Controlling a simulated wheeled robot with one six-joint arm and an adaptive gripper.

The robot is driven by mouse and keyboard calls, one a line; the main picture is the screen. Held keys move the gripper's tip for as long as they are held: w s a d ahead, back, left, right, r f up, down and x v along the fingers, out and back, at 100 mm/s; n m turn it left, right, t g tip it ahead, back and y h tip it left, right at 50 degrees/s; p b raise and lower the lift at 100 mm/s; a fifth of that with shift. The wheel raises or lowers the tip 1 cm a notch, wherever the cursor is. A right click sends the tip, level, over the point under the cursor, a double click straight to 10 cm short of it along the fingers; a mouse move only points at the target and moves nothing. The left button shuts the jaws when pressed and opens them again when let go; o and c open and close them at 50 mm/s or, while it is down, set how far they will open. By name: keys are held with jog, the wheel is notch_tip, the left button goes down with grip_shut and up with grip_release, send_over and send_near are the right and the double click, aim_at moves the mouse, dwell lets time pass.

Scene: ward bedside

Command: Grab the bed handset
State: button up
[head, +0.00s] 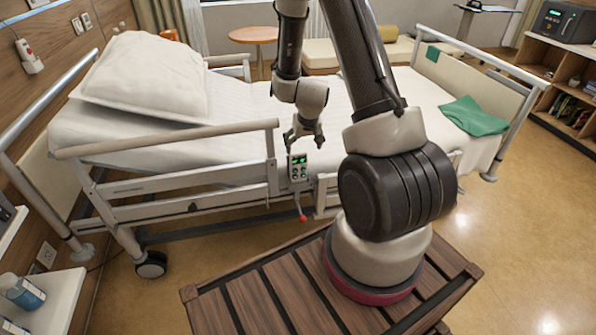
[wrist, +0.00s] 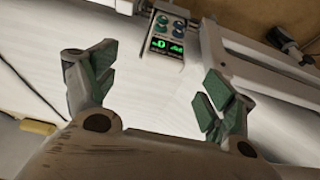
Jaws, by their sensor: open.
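The bed handset (head: 299,167) is a small grey unit with a lit green display and round buttons. It sits upright at the near side rail of the bed, beside the rail's end. In the wrist view the handset (wrist: 167,37) shows at the top, beyond the fingertips, with its display facing the camera. My gripper (head: 305,141) is above the bed's near edge, just above and slightly beyond the handset in the picture. In the wrist view my gripper (wrist: 160,70) has its two green-padded fingers wide apart with nothing between them. How the handset is fixed is not clear.
The bed's side rail (head: 165,138) runs left of the handset, close to my gripper. A red knob (head: 303,218) hangs below. A pillow (head: 147,75) and a green cloth (head: 474,116) lie on the bed. A bottle (head: 22,291) stands at the lower left.

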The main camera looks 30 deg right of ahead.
aim_at(299, 152)
jog(key=x, duration=0.6)
jog(key=shift+w+a+f, duration=0.25)
jog(key=shift+w+f, duration=0.05)
jog(key=shift+w, duration=0.2)
jog(key=c, duration=1.5)
jog(key=shift+r, duration=0.1)
